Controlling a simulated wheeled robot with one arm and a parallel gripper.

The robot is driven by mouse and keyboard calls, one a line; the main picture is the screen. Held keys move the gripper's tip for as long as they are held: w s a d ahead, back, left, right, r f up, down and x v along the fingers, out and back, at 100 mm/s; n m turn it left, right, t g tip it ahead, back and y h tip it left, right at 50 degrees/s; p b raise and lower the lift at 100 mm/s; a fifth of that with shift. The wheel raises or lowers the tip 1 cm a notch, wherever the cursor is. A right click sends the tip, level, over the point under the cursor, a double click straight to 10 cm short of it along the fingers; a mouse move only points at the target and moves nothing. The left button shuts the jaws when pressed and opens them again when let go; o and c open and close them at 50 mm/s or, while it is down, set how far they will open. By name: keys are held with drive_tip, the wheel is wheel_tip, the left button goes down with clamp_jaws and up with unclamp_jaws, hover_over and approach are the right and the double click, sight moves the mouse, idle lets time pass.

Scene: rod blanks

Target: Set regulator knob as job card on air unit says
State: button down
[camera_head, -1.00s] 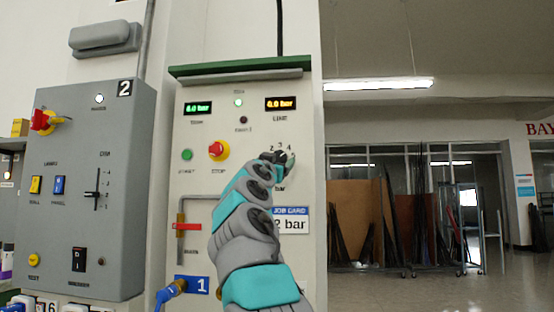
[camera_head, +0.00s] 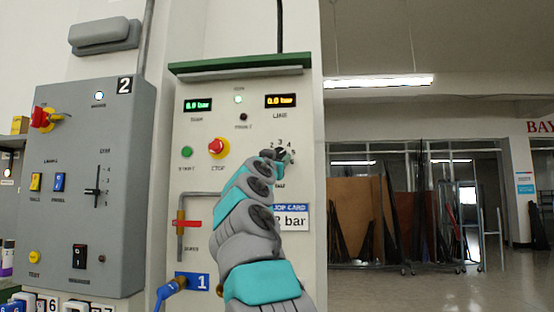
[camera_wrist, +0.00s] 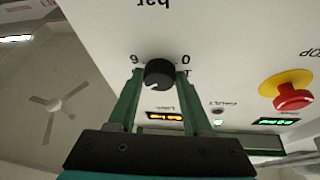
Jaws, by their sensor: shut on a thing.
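The black regulator knob (camera_wrist: 160,74) is between the fingers of my gripper (camera_wrist: 160,76) in the wrist view, which sees the panel upside down. The gripper is shut on it. The knob's white mark points down and slightly left there, away from the 0 and 6 ends of the scale. In the head view my gripper (camera_head: 274,156) covers most of the knob; the scale numbers 2 to 5 show around it. The job card (camera_head: 291,217) on the air unit (camera_head: 222,84) reads "bar" with a digit partly behind my arm, perhaps 2 or 3.
The orange line display (camera_head: 281,101) seems to read 0.0 bar; a green display (camera_head: 198,105) is to its left. A red stop button (camera_head: 218,148), a red valve handle (camera_head: 187,224) and a blue hose (camera_head: 170,292) are left of my arm. Grey panel 2 (camera_head: 95,180) stands further left.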

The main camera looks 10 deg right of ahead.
drive_tip(key=shift+s, duration=0.1)
